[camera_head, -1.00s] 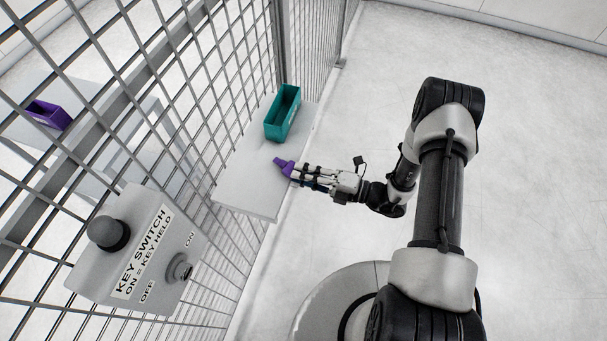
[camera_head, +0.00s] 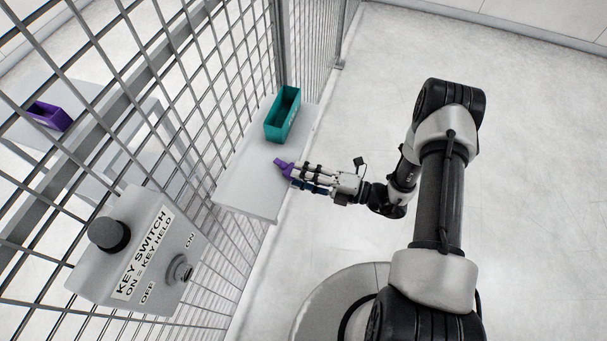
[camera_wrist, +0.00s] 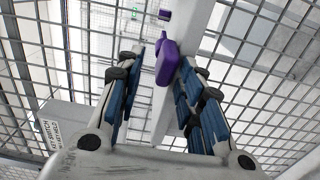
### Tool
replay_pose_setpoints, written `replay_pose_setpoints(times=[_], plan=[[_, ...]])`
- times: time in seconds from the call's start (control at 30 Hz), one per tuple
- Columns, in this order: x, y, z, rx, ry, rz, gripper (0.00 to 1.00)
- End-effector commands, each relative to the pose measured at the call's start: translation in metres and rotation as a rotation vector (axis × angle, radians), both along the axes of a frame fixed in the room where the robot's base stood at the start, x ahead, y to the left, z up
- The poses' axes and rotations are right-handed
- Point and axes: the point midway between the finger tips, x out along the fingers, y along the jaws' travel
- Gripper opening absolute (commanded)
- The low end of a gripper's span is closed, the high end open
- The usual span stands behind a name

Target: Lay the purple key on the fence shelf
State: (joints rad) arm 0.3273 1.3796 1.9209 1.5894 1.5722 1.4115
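The purple key (camera_head: 283,165) is at the right edge of the grey fence shelf (camera_head: 240,180), and appears to rest on it. My gripper (camera_head: 296,174) reaches in from the right at shelf height, with its fingers spread apart around the key's near end. In the wrist view the purple key (camera_wrist: 167,62) lies between the fingertips of my gripper (camera_wrist: 168,70). A gap shows on the left finger's side; the key is close to the right finger, and I cannot tell if they touch.
A teal bin (camera_head: 283,114) stands on the far part of the shelf. The mesh fence runs along the shelf's left side. A key switch box (camera_head: 140,255) hangs on the fence in front. A purple bin (camera_head: 48,115) sits beyond the mesh. Open floor lies right.

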Motion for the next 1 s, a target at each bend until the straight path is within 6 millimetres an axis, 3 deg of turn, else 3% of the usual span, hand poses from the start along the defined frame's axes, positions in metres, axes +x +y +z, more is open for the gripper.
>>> replay_pose_setpoints(times=[0.4,0.7,0.87,1.0], plan=[[-0.028,-0.082,0.0,-0.001,-0.001,-0.008,0.35],[-0.039,-0.11,0.003,-0.01,-0.012,0.007,0.35],[-0.038,-0.107,0.035,-0.113,-0.151,0.12,0.35],[-0.046,-0.096,0.086,-0.279,-0.406,0.326,0.35]])
